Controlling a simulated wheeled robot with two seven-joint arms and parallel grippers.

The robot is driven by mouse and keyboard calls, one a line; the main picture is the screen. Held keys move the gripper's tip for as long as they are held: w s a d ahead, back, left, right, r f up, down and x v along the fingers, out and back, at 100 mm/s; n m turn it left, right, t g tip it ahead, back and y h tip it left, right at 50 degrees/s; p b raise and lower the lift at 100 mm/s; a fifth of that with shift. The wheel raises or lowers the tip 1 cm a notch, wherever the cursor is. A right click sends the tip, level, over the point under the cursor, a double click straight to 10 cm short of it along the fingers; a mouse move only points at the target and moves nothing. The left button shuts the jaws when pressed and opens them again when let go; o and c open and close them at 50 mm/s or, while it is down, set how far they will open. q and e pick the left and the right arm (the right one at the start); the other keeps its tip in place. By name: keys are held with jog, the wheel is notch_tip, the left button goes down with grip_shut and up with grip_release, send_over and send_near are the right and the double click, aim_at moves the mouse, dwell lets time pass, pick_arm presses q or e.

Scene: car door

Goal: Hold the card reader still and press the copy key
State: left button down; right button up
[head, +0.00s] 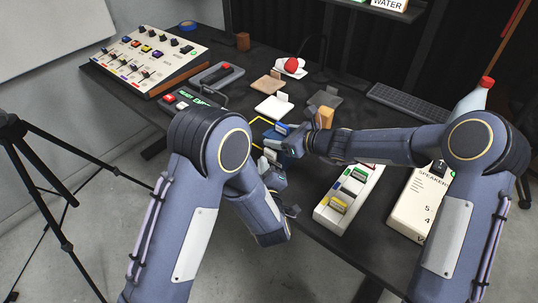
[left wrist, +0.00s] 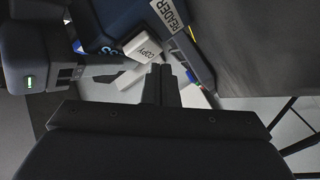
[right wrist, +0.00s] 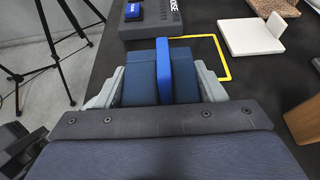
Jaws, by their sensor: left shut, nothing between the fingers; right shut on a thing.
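The card reader is a dark blue body (left wrist: 108,22) with a READER label, partly cut off by the left wrist view's top edge. Its white COPY key (left wrist: 142,49) shows beside the label. My right gripper (right wrist: 162,85) is shut on the card reader, with an upright bright blue piece standing between the fingers.
A yellow outline (right wrist: 226,62) marks the dark table beside the reader. White and brown blocks (head: 272,107) lie behind. A white tray with coloured pieces (head: 347,200) and a SPEAKER box (head: 420,205) stand to the right. A button panel (head: 150,50) is at back left.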

pick_arm(q)
jog(key=shift+w+d, duration=0.2)
jog(key=shift+w, duration=0.1)
jog(key=shift+w+d, duration=0.3)
jog(key=shift+w, duration=0.05)
dwell(0.8)
jog(key=shift+s+a, duration=0.55)
jog(key=shift+s, duration=0.15)
jog(key=shift+s+a, duration=0.75)
jog(key=shift+s, duration=0.3)
jog(key=shift+s+a, duration=0.7)
jog(key=shift+s, duration=0.3)
pick_arm(e)
jog(key=o, duration=1.3)
jog(key=shift+d, duration=0.1)
